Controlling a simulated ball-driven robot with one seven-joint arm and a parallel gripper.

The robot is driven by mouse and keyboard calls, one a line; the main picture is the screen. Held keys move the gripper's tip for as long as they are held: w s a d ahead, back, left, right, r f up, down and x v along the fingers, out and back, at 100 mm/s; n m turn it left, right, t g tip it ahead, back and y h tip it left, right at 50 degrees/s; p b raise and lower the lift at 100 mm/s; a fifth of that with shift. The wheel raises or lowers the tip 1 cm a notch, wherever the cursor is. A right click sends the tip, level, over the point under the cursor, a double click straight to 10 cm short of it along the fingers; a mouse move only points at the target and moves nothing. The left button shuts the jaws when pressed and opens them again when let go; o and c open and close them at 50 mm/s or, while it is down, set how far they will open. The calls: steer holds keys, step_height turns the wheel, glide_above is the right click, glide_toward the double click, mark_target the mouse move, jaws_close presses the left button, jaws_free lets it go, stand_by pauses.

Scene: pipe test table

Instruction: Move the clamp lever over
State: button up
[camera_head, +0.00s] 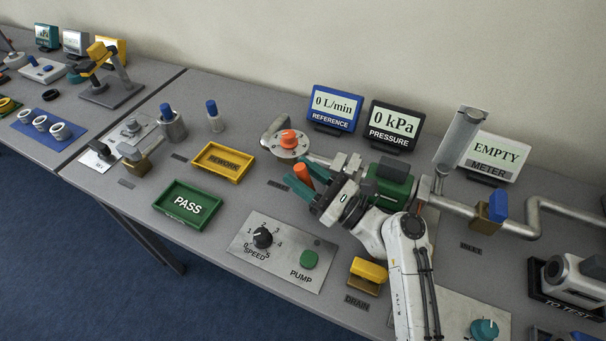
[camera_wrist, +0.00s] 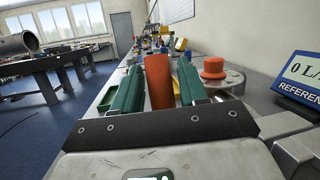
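The clamp lever looks to be the orange-red upright piece (camera_head: 303,173) in the middle of the table. It also shows in the wrist view as an orange cylinder (camera_wrist: 158,80). My gripper (camera_wrist: 160,75) has two green fingers, one on each side of this piece. The fingers stand apart, with narrow gaps visible beside the lever. Whether either finger touches it is not clear. In the head view my gripper (camera_head: 308,180) reaches in from the right, and its body hides the lever's base and the clamp below.
An orange knob on a round metal flange (camera_head: 288,143) stands just behind the lever. Reference (camera_head: 333,108) and pressure (camera_head: 393,125) displays stand behind. A yellow rework tray (camera_head: 224,161), green pass tray (camera_head: 188,204) and speed panel (camera_head: 280,250) lie nearby. Pipework runs right.

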mark_target(304, 167)
steer(key=shift+o, duration=0.7)
steer(key=shift+r, duration=0.3)
step_height(304, 167, up, 2)
steer(key=shift+r+p, duration=0.25)
steer(key=shift+p, duration=0.05)
steer(key=s+d+r+p, duration=0.1)
steer(key=s+d+r, duration=0.2)
steer(key=s+r, duration=0.7)
steer(key=s, duration=0.3)
steer(key=shift+s+d, duration=0.3)
steer(key=shift+c, duration=0.2)
